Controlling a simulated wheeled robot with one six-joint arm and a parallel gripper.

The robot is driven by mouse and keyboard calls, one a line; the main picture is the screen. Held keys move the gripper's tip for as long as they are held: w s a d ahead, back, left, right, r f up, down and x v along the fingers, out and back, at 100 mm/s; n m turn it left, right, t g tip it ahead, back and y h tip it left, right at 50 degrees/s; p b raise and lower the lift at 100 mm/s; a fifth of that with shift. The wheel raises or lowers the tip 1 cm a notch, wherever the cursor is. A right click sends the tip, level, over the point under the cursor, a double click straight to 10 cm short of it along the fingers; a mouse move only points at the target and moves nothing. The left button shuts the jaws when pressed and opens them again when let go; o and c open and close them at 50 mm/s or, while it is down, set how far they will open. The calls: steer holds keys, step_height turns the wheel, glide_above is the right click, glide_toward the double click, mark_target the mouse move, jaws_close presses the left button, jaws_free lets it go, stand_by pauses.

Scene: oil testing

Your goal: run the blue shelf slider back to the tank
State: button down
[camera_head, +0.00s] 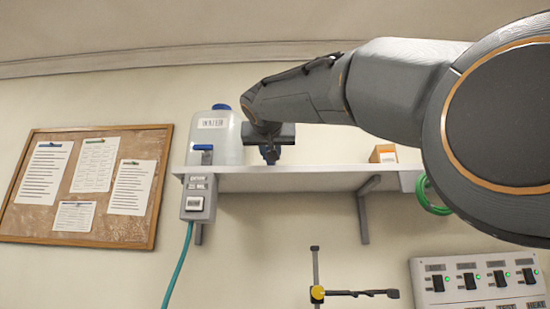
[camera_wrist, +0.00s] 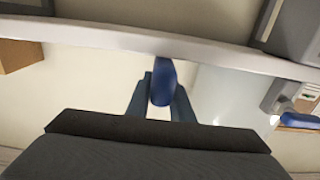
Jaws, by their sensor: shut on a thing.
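The blue shelf slider (camera_head: 269,156) is at the front edge of the white shelf (camera_head: 300,180), a short way right of the tank. The tank (camera_head: 228,150) is a translucent, labelled container with a blue cap on the shelf's left end. My gripper (camera_head: 269,146) reaches over the shelf and points down at the slider. In the wrist view, the blue slider (camera_wrist: 163,82) sits between the two fingers (camera_wrist: 163,98), and the gripper is shut on it. The fingers partly hide its lower portion.
A grey valve box (camera_head: 198,203) with a blue handle (camera_head: 203,148) and a teal hose hangs at the shelf's left end. A small cardboard box (camera_head: 384,153) stands right on the shelf. A cork board (camera_head: 90,185) and a switch panel (camera_head: 478,280) are on the wall.

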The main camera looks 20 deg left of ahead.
steer(key=shift+s+a, duration=0.1)
steer(key=shift+a, duration=0.1)
steer(key=shift+r, duration=0.1)
steer(key=c, duration=1.9)
jaws_free()
steer(key=shift+c, duration=0.2)
steer(key=o, duration=0.4)
steer(key=shift+a, duration=0.25)
steer(key=shift+d, duration=0.1)
